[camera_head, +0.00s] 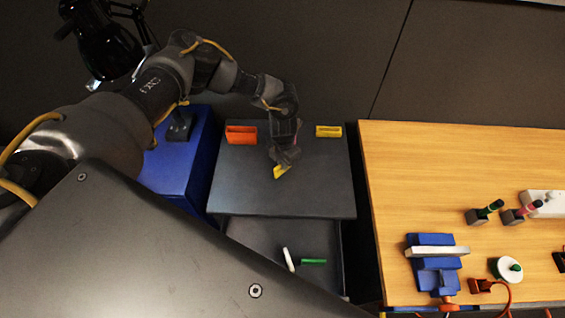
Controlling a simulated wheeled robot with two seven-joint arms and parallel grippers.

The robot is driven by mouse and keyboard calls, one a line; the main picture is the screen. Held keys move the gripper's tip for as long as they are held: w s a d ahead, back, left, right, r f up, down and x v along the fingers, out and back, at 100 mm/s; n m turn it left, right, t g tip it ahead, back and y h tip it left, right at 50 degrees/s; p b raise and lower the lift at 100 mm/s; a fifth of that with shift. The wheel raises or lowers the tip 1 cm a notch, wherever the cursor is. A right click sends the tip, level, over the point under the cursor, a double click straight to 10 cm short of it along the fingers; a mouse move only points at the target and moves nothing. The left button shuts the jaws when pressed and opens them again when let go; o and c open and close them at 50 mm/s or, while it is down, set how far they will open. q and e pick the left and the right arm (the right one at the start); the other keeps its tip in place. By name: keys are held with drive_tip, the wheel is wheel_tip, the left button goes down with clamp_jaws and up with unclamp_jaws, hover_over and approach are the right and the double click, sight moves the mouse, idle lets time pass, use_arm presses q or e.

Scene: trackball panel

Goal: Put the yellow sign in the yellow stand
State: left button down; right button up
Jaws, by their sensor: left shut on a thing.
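The yellow sign (281,172) is a small yellow piece at the tip of my left gripper (285,160), near the middle of the dark grey cabinet top (240,186). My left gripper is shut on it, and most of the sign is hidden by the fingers. I cannot tell whether the sign touches the top. The yellow stand (328,131) is at the back right of the same top, behind and to the right of my gripper. My right gripper is not in view.
An orange stand (241,135) is at the back left of the top. An open drawer (262,240) below holds a white marker (288,259) and a green marker (314,262). A blue cabinet (180,160) stands left. The wooden table (430,180) at right bears a blue fixture (432,262) and markers.

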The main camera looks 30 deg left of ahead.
use_arm(q)
wheel_tip(320, 180, up, 3)
drive_tip(key=shift+r+p, duration=0.15)
drive_tip(key=shift+p, duration=0.9)
drive_tip(key=s+d+r+p, duration=0.2)
drive_tip(key=s+r+p, duration=0.1)
drive_tip(key=s+r, duration=0.3)
drive_tip(key=s+d+r+p, duration=0.1)
drive_tip(key=s+r+p, duration=0.15)
drive_tip(key=s, duration=0.55)
wheel_tip(320, 180, up, 8)
drive_tip(key=w+m+b, duration=0.1)
drive_tip(key=m+b, duration=1.3)
drive_tip(key=m, duration=1.8)
drive_tip(key=shift+f+b, duration=0.25)
drive_tip(key=shift+b, duration=0.15)
